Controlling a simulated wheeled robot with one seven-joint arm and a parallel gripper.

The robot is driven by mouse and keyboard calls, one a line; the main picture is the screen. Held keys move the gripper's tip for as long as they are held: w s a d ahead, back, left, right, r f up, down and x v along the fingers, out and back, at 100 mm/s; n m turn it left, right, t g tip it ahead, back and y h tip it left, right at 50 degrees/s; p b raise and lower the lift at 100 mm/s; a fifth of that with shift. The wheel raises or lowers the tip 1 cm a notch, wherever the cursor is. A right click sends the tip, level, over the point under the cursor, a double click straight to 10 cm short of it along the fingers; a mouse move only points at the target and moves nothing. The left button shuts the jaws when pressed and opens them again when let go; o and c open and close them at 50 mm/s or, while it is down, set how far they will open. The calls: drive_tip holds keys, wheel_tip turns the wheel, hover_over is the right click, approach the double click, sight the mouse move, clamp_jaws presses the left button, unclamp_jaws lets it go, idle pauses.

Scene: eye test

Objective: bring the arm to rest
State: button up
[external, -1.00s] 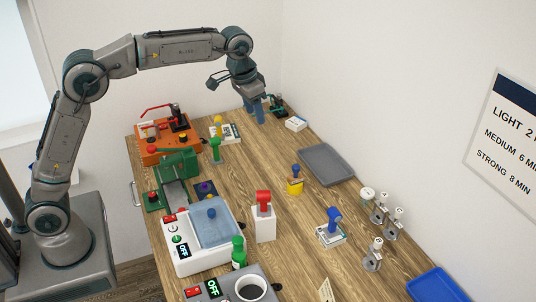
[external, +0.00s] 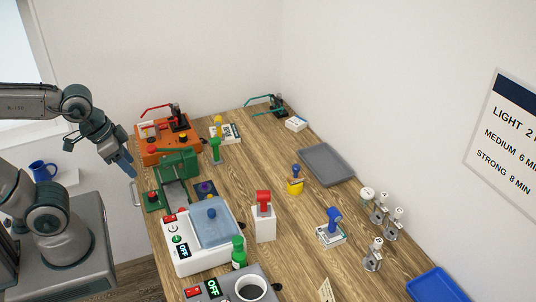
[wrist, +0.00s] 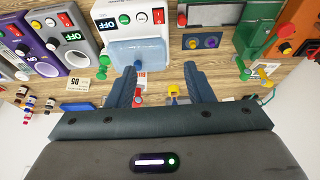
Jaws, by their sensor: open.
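My gripper (external: 128,168) is at the left edge of the wooden table (external: 262,160) in the external view, with its blue fingers pointing down and to the right. It holds nothing that I can see. In the wrist view the two fingers of my gripper (wrist: 158,74) are spread apart with a gap between them. My arm is folded back over my base at the left of the external view. Part of the upper arm is cut off by the left picture edge.
Near my gripper stand an orange device (external: 160,152) and a green device (external: 178,167). A white device with a blue lid (external: 212,222), a grey tray (external: 326,165) and a blue tray (external: 436,287) are on the table.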

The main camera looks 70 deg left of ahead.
drive_tip(key=shift+s+f, duration=0.4)
drive_tip(key=shift+s, duration=0.05)
drive_tip(key=shift+f, duration=0.1)
drive_tip(key=shift+f+b, duration=1.2)
drive_tip(key=shift+f, duration=0.1)
